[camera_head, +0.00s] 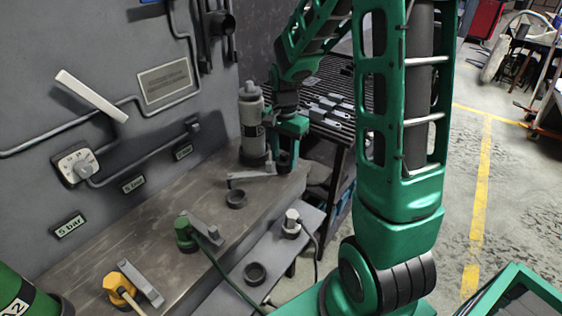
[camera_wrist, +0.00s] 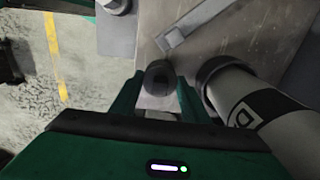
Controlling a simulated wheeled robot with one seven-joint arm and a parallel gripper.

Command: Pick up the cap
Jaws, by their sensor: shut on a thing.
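My gripper (camera_head: 287,150) is at the far right end of the metal bench, just right of a grey bottle-shaped canister (camera_head: 252,112). In the wrist view, my gripper (camera_wrist: 158,88) has its two green fingers closed around a small dark round piece (camera_wrist: 158,72), which looks like the cap. In the head view my fingers mostly hide this piece. The wrist view shows the canister (camera_wrist: 235,100) close to the right finger, with a dark band carrying a letter.
A lower shelf carries another dark ring (camera_head: 255,273) and a pale-topped fitting (camera_head: 291,222). A slatted rack (camera_head: 335,85) stands behind my gripper.

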